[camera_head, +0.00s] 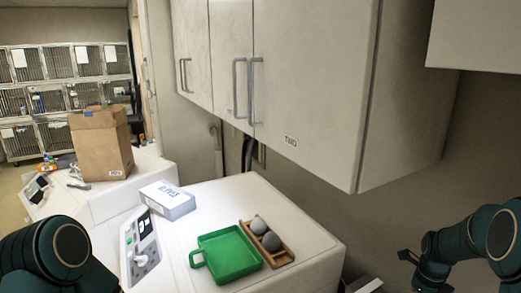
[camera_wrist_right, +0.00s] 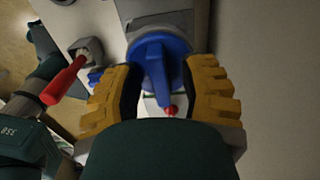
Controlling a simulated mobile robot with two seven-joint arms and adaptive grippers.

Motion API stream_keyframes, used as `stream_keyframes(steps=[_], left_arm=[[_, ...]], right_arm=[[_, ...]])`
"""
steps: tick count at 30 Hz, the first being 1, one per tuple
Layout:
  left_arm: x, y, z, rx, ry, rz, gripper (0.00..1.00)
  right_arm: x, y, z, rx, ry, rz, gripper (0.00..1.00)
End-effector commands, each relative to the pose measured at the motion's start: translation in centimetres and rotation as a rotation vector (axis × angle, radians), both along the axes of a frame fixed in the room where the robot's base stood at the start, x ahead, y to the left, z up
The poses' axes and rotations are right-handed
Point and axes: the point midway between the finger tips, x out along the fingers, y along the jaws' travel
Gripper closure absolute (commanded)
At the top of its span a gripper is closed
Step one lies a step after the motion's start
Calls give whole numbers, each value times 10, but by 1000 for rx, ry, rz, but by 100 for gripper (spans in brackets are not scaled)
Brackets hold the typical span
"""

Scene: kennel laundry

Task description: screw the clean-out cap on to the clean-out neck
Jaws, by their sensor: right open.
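My right gripper (camera_head: 408,257) hangs at the right of the head view, beside the white machine. In the right wrist view its yellow ridged fingers (camera_wrist_right: 168,95) are open. A blue round part with a raised bar (camera_wrist_right: 152,58), perhaps the clean-out cap, shows between and beyond them. I cannot tell whether the fingers touch it. A small red tip (camera_wrist_right: 171,110) shows below it. I cannot make out the clean-out neck for certain. My left arm enters the head view at the bottom left; its gripper is out of view.
On the white machine (camera_head: 290,218) are a green tray (camera_head: 226,256), a wooden holder (camera_head: 281,258) with grey balls, and a glove box (camera_head: 168,200). A cardboard box (camera_head: 102,145) stands behind. Cabinets (camera_head: 310,80) overhang. The wrist view shows a red rod (camera_wrist_right: 64,82) by a grey fitting (camera_wrist_right: 86,48).

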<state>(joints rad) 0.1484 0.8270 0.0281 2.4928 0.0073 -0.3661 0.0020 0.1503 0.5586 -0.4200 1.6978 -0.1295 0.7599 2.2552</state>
Motion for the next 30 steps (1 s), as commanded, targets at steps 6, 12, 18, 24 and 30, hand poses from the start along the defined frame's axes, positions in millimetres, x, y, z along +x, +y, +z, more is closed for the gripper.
stream_keyframes(steps=[6,12,18,24,30], left_arm=[[0,0,0,0,0,0,47],[0,0,0,0,0,0,47],[0,0,0,0,1,0,47],[0,0,0,0,1,0,47],[0,0,0,0,1,0,47]], right_arm=[[0,0,0,0,0,0,100],[0,0,0,1,0,-1,100],[0,0,-1,0,1,0,100],[-1,0,-3,1,3,-1,100],[-1,1,-5,2,5,-1,100]])
